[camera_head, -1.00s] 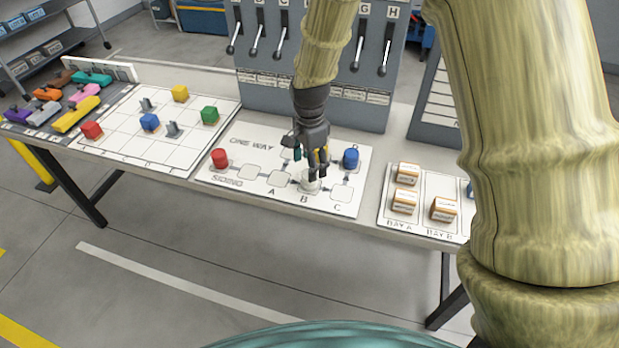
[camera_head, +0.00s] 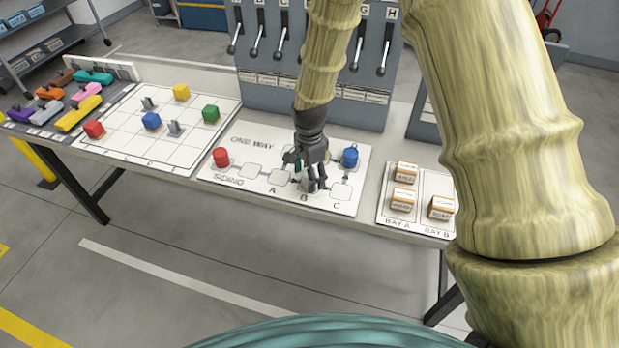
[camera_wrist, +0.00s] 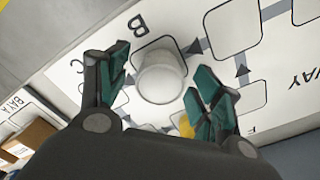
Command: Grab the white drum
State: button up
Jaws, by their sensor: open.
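The white drum (camera_wrist: 161,77) stands on square B of the white ONE WAY board (camera_head: 245,180). In the wrist view it sits between the spread green fingertips of my gripper (camera_wrist: 158,85), with a gap visible on the right side and a smaller one on the left. My gripper is open around the drum and points down at the board. In the head view my gripper (camera_head: 310,178) hides most of the drum. I cannot tell whether any finger touches it.
A red drum (camera_head: 221,158) stands left on the board and a blue drum (camera_head: 350,157) stands right of my gripper. Orange-and-white boxes (camera_head: 403,200) lie in bays at right. A grey lever panel (camera_head: 290,70) rises behind. Coloured blocks (camera_head: 152,121) stand on a grid at left.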

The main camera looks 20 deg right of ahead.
jog(key=c, duration=1.2)
jog(key=shift+o, duration=0.2)
jog(key=shift+r, duration=0.1)
